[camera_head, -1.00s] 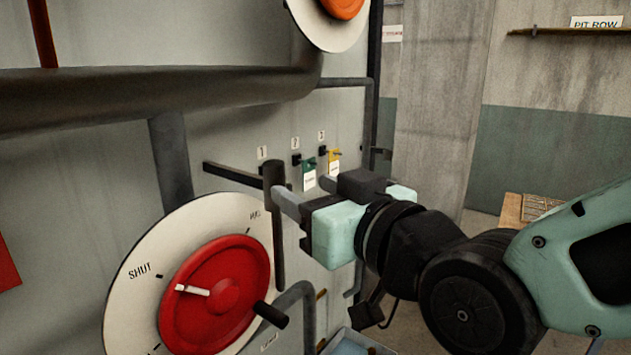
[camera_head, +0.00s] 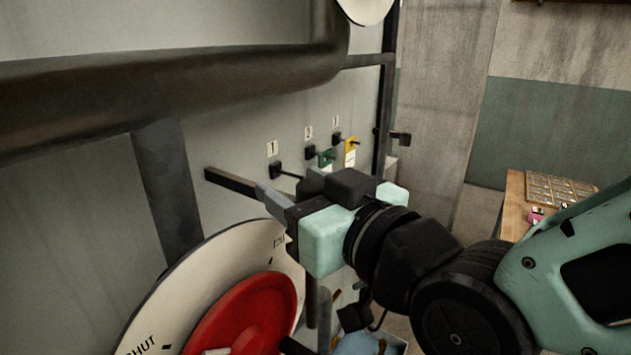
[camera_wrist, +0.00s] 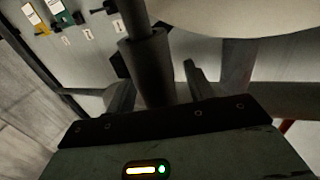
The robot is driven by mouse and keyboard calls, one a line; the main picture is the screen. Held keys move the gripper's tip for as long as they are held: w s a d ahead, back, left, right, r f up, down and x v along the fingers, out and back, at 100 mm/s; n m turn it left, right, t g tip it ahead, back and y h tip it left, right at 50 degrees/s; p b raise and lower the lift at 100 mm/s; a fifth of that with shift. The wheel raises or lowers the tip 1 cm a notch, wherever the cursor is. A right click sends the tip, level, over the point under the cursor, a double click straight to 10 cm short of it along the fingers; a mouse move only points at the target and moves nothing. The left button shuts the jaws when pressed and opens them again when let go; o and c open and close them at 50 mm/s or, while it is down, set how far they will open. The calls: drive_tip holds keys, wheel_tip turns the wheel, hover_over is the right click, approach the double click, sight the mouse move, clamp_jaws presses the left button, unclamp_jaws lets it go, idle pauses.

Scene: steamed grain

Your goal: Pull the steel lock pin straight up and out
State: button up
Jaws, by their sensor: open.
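A dark upright rod with a thicker head, which looks like the lock pin (camera_wrist: 151,68), stands between the fingers of my gripper (camera_wrist: 156,86) in the wrist view. A gap shows on at least the right side of it. In the head view my gripper (camera_head: 275,203) hides the head of the rod. A dark length below the gripper (camera_head: 312,305) appears to be its lower part. The gripper is open, and its far finger is hidden. A dark bar (camera_head: 229,180) runs from the wall towards the rod.
A red handwheel (camera_head: 245,318) on a white dial (camera_head: 190,285) sits close below left. A thick dark pipe (camera_head: 150,85) crosses above. Hooks with green (camera_head: 326,157) and yellow (camera_head: 351,146) tags are on the wall behind. A wooden table (camera_head: 514,195) stands at right.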

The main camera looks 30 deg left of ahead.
clamp_jaws()
wheel_tip(320, 180, up, 21)
drive_tip(key=p, duration=0.7)
idle(2.4)
